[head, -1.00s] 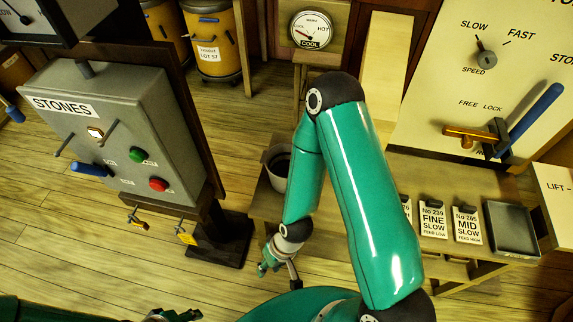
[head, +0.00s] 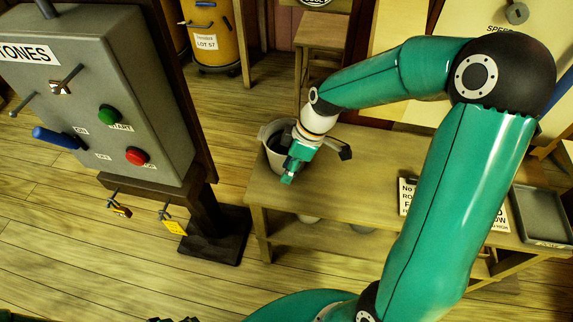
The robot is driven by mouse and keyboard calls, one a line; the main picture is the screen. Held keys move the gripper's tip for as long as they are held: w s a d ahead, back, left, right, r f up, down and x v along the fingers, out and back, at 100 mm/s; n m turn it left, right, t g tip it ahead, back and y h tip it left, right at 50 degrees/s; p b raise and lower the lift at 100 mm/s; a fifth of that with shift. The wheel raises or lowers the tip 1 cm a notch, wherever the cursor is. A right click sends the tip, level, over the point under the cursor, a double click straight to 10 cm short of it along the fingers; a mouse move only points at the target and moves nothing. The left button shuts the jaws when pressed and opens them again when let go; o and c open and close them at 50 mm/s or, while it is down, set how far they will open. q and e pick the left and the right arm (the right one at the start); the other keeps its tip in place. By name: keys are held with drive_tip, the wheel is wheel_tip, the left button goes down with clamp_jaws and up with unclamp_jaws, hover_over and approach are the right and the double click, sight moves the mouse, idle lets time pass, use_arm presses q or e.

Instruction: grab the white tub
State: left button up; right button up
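The white tub (head: 270,136) stands at the left end of the low wooden bench in the head view, with a dark inside. My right gripper (head: 317,167) is at the tub's right side and hides part of it. One green finger overlaps the tub in the picture, and a dark finger sticks out to the right, well apart from it. The gripper looks open, with nothing seen between its fingers. I cannot tell whether it touches the tub. Only a dark scrap of my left gripper (head: 176,319) shows at the bottom edge, too little to read its state.
The wooden bench (head: 330,192) also carries label cards (head: 408,196) and a grey tray (head: 541,216) at the right. The grey STONES control box (head: 90,110) stands on a post at the left. Floor shows between post and bench.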

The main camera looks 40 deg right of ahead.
drive_tip(key=t+h, duration=0.1)
drive_tip(key=t, duration=0.1)
approach(279, 167)
drive_tip(key=shift+w+d+f, duration=0.1)
drive_tip(key=shift+f, duration=0.8)
drive_tip(key=shift+x, duration=2.75)
drive_tip(key=shift+w+r, duration=0.1)
drive_tip(key=shift+w, duration=0.1)
clamp_jaws()
